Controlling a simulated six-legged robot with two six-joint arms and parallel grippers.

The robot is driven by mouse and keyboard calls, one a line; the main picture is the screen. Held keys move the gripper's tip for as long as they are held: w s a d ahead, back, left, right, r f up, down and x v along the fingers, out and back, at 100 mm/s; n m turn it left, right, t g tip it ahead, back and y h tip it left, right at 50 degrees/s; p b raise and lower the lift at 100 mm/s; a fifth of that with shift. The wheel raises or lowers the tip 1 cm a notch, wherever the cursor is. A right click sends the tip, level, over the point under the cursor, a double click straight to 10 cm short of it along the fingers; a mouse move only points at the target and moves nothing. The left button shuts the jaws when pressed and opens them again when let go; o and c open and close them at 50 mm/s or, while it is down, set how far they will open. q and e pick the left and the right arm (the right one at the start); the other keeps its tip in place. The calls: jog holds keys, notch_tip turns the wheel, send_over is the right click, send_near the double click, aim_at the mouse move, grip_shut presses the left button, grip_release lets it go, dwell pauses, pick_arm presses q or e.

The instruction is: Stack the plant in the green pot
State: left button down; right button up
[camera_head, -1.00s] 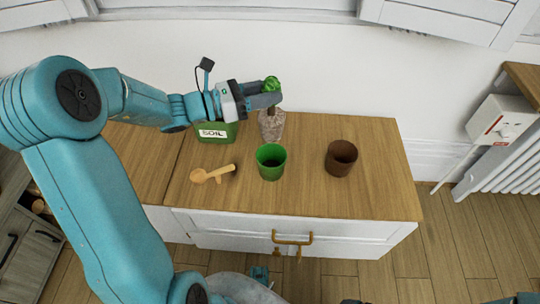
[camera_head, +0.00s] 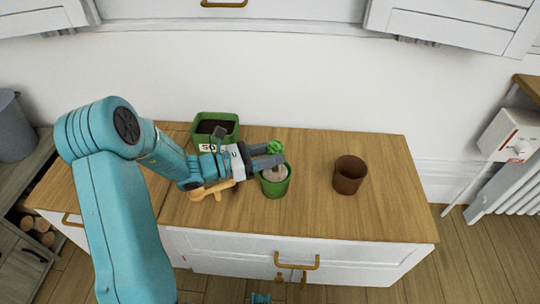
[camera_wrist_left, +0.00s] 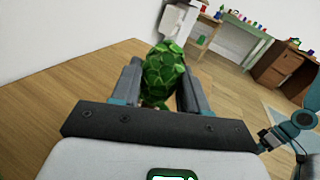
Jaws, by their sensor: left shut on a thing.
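The plant has a leafy green top (camera_head: 275,147) and a pale root ball (camera_head: 275,174). My left gripper (camera_head: 267,155) is shut on the plant near its top; the leaves also show between the fingers in the left wrist view (camera_wrist_left: 164,75). The root ball sits within the mouth of the green pot (camera_head: 274,189), which stands upright on the wooden counter (camera_head: 300,215). Whether the root ball touches the pot's bottom is hidden.
A brown pot (camera_head: 348,176) stands to the right of the green pot. A green soil box (camera_head: 216,128) stands behind my left wrist. A wooden scoop (camera_head: 212,190) lies left of the green pot, partly covered by my arm. The counter's right end is clear.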

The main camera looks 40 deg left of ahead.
pick_arm(q)
jog(key=shift+r, duration=0.1)
jog(key=shift+f, duration=0.35)
jog(key=c, duration=0.6)
grip_release()
jog(key=shift+o, duration=0.2)
jog(key=shift+r, duration=0.15)
jog(key=shift+r, duration=0.45)
jog(key=p+v, duration=0.2)
jog(key=v, duration=1)
jog(key=shift+f+p, duration=0.2)
jog(key=shift+p, duration=0.15)
